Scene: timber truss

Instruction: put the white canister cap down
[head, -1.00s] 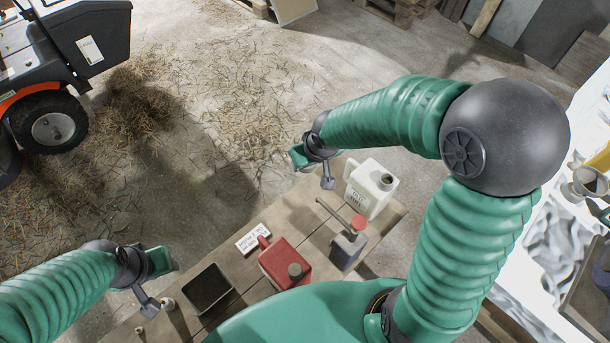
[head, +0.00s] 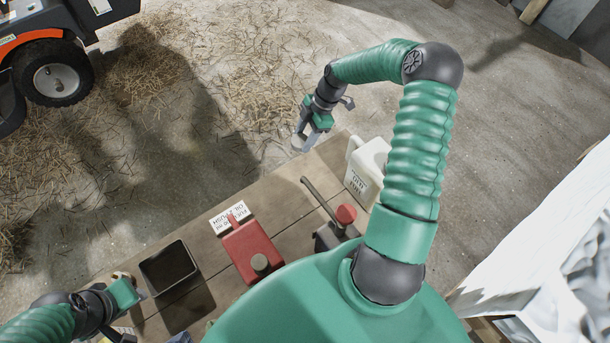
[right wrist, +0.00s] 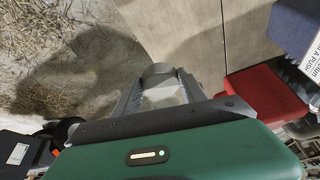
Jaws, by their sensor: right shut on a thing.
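My right gripper (head: 303,140) hangs just beyond the far edge of the wooden bench (head: 322,165) in the head view. In the right wrist view the right gripper (right wrist: 158,85) is shut on a small pale grey round piece, which I take as the white canister cap (right wrist: 158,72). The white canister (head: 366,170) stands on the right end of the bench, right of this gripper. My left gripper (head: 140,294) is low at the left, near the black tray. Its finger opening is not clear.
A red canister (head: 250,248), a black tray (head: 168,268), a printed card (head: 230,217) and a dark can with a red cap (head: 346,214) and a long spout stand or lie on the bench. Bare boards show between them. Straw-covered floor lies beyond.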

